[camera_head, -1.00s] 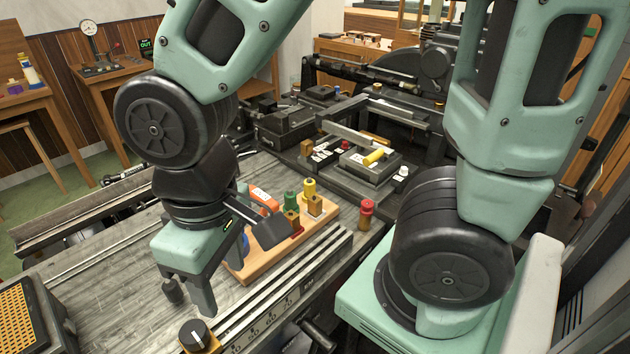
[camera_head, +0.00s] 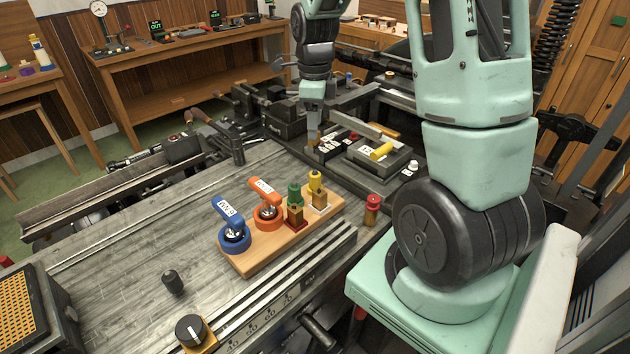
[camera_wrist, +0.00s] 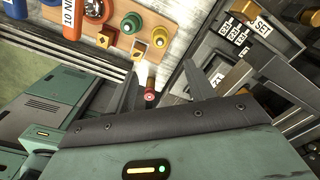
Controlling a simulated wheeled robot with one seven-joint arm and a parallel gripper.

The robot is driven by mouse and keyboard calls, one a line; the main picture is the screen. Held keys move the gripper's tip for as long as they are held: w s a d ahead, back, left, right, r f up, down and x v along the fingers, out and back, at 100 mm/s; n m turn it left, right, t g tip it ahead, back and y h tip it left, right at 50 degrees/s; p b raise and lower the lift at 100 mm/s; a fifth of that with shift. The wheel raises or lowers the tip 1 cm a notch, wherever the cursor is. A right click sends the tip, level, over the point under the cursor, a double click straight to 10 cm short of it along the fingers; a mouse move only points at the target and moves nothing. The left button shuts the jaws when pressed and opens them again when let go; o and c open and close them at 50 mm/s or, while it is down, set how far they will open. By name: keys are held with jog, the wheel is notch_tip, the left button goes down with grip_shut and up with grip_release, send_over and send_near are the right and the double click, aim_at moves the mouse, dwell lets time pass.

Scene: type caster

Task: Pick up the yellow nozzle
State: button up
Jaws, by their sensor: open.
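A piece with a yellow top (camera_head: 316,182) stands upright on a wooden board (camera_head: 262,255), beside a green-topped piece (camera_head: 294,195). In the wrist view the yellow top (camera_wrist: 160,37) shows up and right of my gripper's left finger. A yellow cylinder (camera_head: 381,151) also lies on a dark block further back; I cannot tell which of the two is the nozzle. My gripper (camera_head: 312,128) is over the far side of the bench, behind the board and left of the dark block. In the wrist view its fingers (camera_wrist: 160,70) are apart with nothing held.
Blue (camera_head: 232,228) and orange (camera_head: 267,204) handled tools stand on the board. A red-capped piece (camera_head: 372,208) stands right of it and shows beyond my fingers in the wrist view (camera_wrist: 151,95). Dark machinery surrounds my gripper. The bench left of the board is mostly clear.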

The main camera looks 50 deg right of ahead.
aim_at(315, 174)
notch_tip(315, 174, down, 11)
jog(key=shift+p, duration=1.2)
jog(key=shift+f+p, duration=1.1)
jog(key=shift+f, duration=1.65)
jog(key=c, duration=1.1)
